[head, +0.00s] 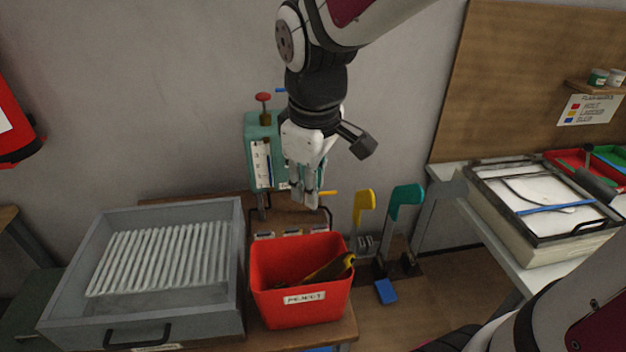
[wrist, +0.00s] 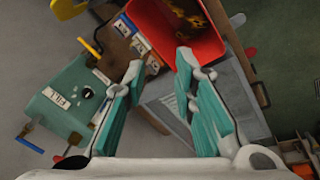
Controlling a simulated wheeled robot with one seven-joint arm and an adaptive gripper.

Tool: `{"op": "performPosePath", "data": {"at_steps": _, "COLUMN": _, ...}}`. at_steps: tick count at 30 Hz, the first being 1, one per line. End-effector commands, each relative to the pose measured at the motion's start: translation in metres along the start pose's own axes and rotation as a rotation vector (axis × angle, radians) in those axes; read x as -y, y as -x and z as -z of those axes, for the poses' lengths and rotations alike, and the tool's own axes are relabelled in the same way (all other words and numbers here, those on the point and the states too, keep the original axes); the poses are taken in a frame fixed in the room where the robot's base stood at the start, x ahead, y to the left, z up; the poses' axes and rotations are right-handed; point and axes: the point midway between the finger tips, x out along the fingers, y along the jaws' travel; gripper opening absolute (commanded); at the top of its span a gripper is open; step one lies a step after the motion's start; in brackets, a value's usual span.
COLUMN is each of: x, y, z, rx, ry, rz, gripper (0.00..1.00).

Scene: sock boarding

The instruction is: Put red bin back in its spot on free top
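The red bin (head: 300,307), with a white label on its front, stands upright on the wooden top (head: 335,332) beside a grey tray. A yellow and dark object lies inside it. In the wrist view the bin (wrist: 207,48) is at the top, just beyond the fingertips. My gripper (head: 310,203) points down above and behind the bin, apart from it in the head view. In the wrist view its teal-padded fingers (wrist: 158,66) are spread with nothing between them. The bin's underside is hidden.
The grey tray (head: 240,290) with white ribs fills the left of the top. A teal press (head: 258,135) stands behind the bin. Small labelled blocks line the bin's back. Yellow (head: 363,205) and teal (head: 405,200) upright pieces stand to the right.

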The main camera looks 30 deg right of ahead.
Motion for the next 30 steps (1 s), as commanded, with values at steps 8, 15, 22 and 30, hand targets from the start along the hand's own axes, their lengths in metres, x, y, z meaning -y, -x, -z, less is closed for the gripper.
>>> {"op": "performPosePath", "data": {"at_steps": 8, "x": 0.037, "y": 0.059, "z": -0.047, "rx": -0.164, "ry": -0.368, "rz": -0.042, "gripper": 0.25}}
{"op": "performPosePath", "data": {"at_steps": 15, "x": 0.058, "y": 0.075, "z": -0.073, "rx": -0.258, "ry": -0.567, "rz": -0.015, "gripper": 0.25}}
{"op": "performPosePath", "data": {"at_steps": 22, "x": 0.061, "y": 0.076, "z": -0.078, "rx": -0.272, "ry": -0.605, "rz": -0.006, "gripper": 0.25}}
{"op": "performPosePath", "data": {"at_steps": 30, "x": 0.061, "y": 0.076, "z": -0.077, "rx": -0.272, "ry": -0.603, "rz": -0.007, "gripper": 0.25}}
